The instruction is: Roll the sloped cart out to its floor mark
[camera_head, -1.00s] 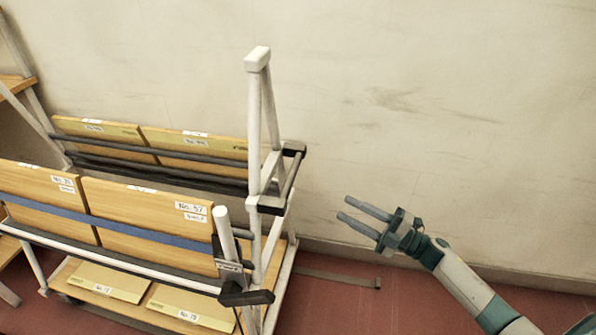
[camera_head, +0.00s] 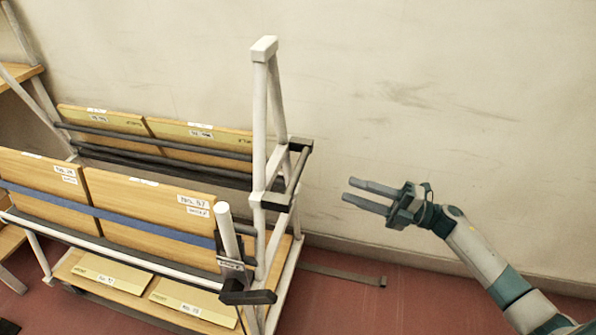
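The sloped cart (camera_head: 259,120) has a white frame and stands at the left and centre of the head view. It carries tilted wooden panels (camera_head: 150,203) with white labels, held by a blue strap (camera_head: 130,221). A handle bar with dark brackets (camera_head: 298,170) is on its right end. My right gripper (camera_head: 356,191) is right of the cart, apart from it, with its two fingers spread and pointing left toward the handle. Nothing is between the fingers. My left gripper is not in view. No floor mark can be made out with certainty.
A pale wall (camera_head: 440,120) with scuffs runs behind the cart. A flat grey strip (camera_head: 340,275) lies on the red floor (camera_head: 420,305) right of the cart. Another wooden-shelved rack (camera_head: 20,76) stands at the far left. Floor at the lower right is clear.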

